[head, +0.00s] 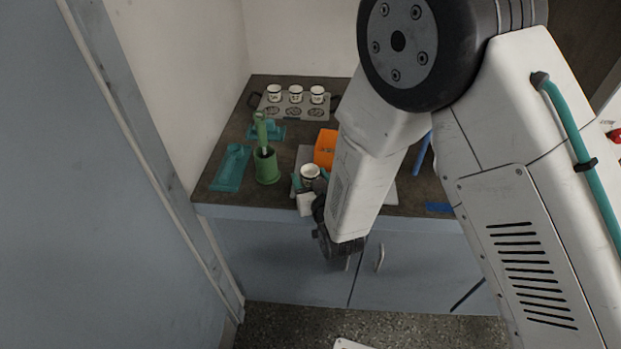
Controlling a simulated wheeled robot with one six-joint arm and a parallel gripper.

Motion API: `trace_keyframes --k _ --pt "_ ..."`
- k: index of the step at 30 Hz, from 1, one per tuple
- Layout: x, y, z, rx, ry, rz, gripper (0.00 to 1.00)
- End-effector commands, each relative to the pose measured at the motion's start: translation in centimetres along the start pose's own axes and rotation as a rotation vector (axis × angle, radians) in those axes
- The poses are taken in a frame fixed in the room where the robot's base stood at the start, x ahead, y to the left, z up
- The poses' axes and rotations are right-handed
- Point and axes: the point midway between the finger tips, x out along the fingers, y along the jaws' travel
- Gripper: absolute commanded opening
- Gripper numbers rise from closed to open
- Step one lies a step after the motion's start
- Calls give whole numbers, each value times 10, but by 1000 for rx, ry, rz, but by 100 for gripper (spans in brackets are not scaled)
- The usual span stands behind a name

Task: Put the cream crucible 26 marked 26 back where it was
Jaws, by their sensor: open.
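A cream crucible (310,173) with a dark rim stands on or just above a grey plate near the counter's front edge, beside an orange block. Its number is not legible from here. My gripper (310,186) is at the front side of this crucible, its jaws open; whether they touch it cannot be told. Part of the gripper is hidden behind my arm. A grey tray (268,102) at the back holds a row of three cream crucibles (296,93) with dark marks too small to read. Several round dark-patterned places show empty in its front row.
A green cylinder (266,167) with an upright green part stands left of the crucible. A teal stand (231,169) lies further left, another teal piece (270,131) behind. The orange block (325,148) is just behind the crucible. My arm hides much of the right counter.

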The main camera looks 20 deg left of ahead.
Motion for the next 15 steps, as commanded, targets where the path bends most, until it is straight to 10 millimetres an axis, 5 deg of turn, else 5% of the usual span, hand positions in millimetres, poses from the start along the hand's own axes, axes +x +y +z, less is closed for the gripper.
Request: trace_keyframes --k 5,15 --pt "-17 0 -2 -1 -1 -1 58" --pt "-89 -1 -2 -1 -2 -1 58"
